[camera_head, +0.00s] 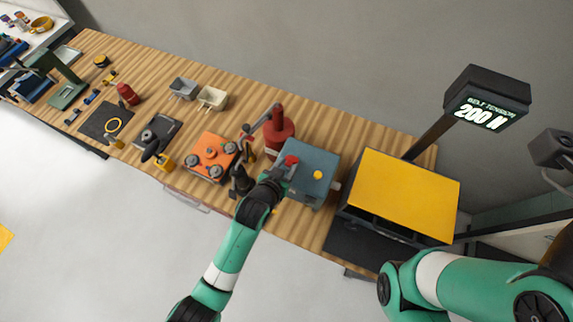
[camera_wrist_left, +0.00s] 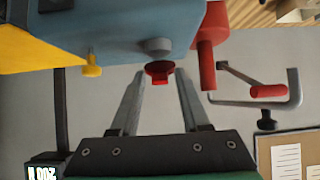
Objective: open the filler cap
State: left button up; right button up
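The filler cap appears to be the small red cap (camera_head: 291,160) on the blue-grey box (camera_head: 318,157) near the middle of the bench. In the left wrist view the red cap (camera_wrist_left: 160,69) sits on a round grey collar (camera_wrist_left: 155,46) of the blue box (camera_wrist_left: 120,30). My left gripper (camera_wrist_left: 158,88) is open, with one finger on each side below the cap in that picture. Nothing is held; contact with the cap cannot be told. In the head view my left gripper (camera_head: 281,172) is beside the box's left side, its fingers small. My right gripper is out of view.
An orange unit (camera_head: 210,155) stands to the left, a yellow-topped machine (camera_head: 405,193) to the right. A yellow knob (camera_wrist_left: 91,67) is on the box.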

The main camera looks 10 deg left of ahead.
pick_arm(q)
jog(key=shift+o, duration=0.2)
jog(key=p+v, duration=0.4)
jog(key=v, duration=0.7)
jog(key=shift+s+r+p, duration=0.15)
jog(key=shift+s+p, duration=0.1)
jog(key=shift+p, duration=0.05)
notch_tip(320, 180, down, 8)
jog(key=t+h+b, duration=0.1)
jog(key=t+b, duration=0.6)
jog(key=b, duration=1.6)
jog(key=shift+s+r+h+b, duration=0.2)
jog(key=shift+s+h+b, duration=0.2)
